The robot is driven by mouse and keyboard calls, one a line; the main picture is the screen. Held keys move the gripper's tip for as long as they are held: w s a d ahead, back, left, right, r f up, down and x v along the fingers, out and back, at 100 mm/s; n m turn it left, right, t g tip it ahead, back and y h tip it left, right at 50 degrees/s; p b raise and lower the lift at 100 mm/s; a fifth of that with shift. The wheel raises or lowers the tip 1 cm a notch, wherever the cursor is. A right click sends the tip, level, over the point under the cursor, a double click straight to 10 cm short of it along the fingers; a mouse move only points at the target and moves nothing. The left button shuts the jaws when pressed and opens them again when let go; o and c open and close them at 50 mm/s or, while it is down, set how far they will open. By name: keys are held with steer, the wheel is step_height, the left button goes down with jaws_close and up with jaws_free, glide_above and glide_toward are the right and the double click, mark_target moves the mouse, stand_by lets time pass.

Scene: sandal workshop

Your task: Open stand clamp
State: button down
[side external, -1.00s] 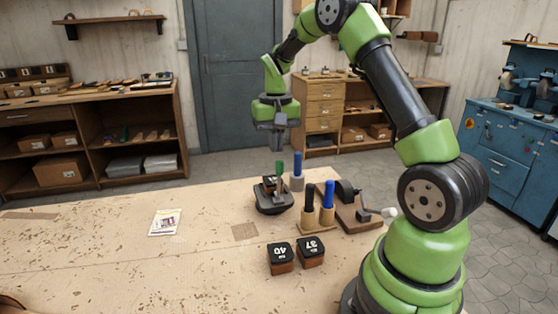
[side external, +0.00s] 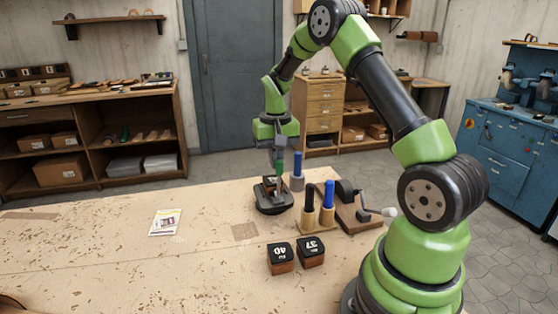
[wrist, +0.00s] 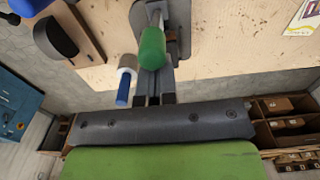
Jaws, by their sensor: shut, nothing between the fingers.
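The stand clamp has a dark base (side external: 274,201) on the workbench, with an upright green handle (side external: 279,166) on top. In the wrist view the green handle (wrist: 152,48) is on a light metal lever, in front of my finger ends. My gripper (side external: 280,172) is low over the stand, right at the handle in the side view. In the wrist view my gripper (wrist: 153,75) has its fingers together, with nothing seen held. Whether the fingers touch the handle I cannot tell. The handle hides part of the fingertips.
A blue-topped grey cylinder (side external: 297,172) stands close right of the clamp. A wooden holder (side external: 316,226) with black and blue handles and a crank device (side external: 357,207) are nearer my base. Two marked blocks (side external: 281,258) (side external: 311,252) sit in front. The bench's left side is mostly clear.

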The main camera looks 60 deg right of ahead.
steer(key=shift+f, duration=0.25)
steer(key=shift+s, duration=0.1)
steer(key=shift+s+a+f, duration=0.35)
steer(key=shift+s+a, duration=0.4)
steer(key=shift+a, duration=0.1)
steer(key=shift+s+a+r, duration=0.1)
steer(key=shift+s+r, duration=0.05)
steer(key=shift+r, duration=1)
steer(key=shift+s+a+r, duration=0.1)
steer(key=shift+a+r, duration=0.05)
steer(key=shift+r, duration=1)
steer(key=shift+s+a+r, duration=0.1)
steer(key=shift+s+r, duration=0.05)
steer(key=shift+r, duration=1)
